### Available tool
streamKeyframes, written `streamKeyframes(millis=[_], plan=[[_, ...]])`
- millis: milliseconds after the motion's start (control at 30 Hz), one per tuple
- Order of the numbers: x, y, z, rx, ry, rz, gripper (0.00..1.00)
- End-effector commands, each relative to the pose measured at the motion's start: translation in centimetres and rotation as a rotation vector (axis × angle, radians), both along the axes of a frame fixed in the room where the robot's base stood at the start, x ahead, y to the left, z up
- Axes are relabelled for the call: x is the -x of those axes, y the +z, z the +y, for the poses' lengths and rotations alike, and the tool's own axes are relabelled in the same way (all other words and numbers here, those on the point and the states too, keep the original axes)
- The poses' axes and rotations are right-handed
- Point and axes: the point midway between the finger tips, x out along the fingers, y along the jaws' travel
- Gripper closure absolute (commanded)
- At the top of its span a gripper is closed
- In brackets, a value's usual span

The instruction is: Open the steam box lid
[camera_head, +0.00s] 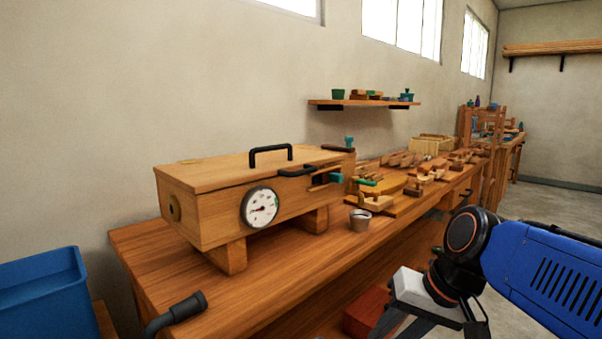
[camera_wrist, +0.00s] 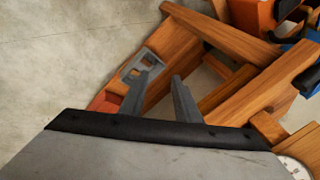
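The steam box (camera_head: 222,218) is a long wooden box on two wooden blocks on the workbench. Its flat lid (camera_head: 225,172) lies shut on top, with a black bar handle (camera_head: 270,155) standing up from it. A round white dial gauge (camera_head: 260,207) is on its front face. The gauge's edge also shows at the lower right of the wrist view (camera_wrist: 294,168). My gripper (camera_wrist: 165,95) is open and empty, with its two grey fingers apart. In the head view it is low at the right, in front of the bench and away from the box, its fingertips cut off.
The wooden workbench (camera_head: 160,268) carries a metal cup (camera_head: 360,220) and several wooden pieces and tools right of the box. A blue bin (camera_head: 45,290) stands at the lower left. A wall shelf (camera_head: 362,103) hangs behind. Air above the lid is clear.

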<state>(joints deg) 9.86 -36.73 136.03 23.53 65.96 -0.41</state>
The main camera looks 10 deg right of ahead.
Motion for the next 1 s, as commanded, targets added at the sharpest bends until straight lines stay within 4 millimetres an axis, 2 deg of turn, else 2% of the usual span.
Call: streamKeyframes(millis=[133, 267, 400, 500, 600, 700, 767, 1000], plan=[[-3.9, 5.4, 1.5, -0.247, -0.086, 0.019, 0.71], [-7.6, 11.0, 2.0, -0.465, -0.133, 0.005, 0.71], [-11.5, 17.7, 1.0, -0.690, -0.157, -0.043, 0.71], [-13.6, 22.1, -0.3, -0.822, -0.156, -0.089, 0.71], [-14.9, 25.3, -1.6, -0.917, -0.150, -0.130, 0.71], [-15.6, 27.4, -2.6, -0.973, -0.142, -0.159, 0.71], [-15.8, 28.0, -2.8, -0.991, -0.138, -0.169, 0.71], [-16.4, 28.2, -2.0, -1.002, -0.133, -0.173, 0.71]])
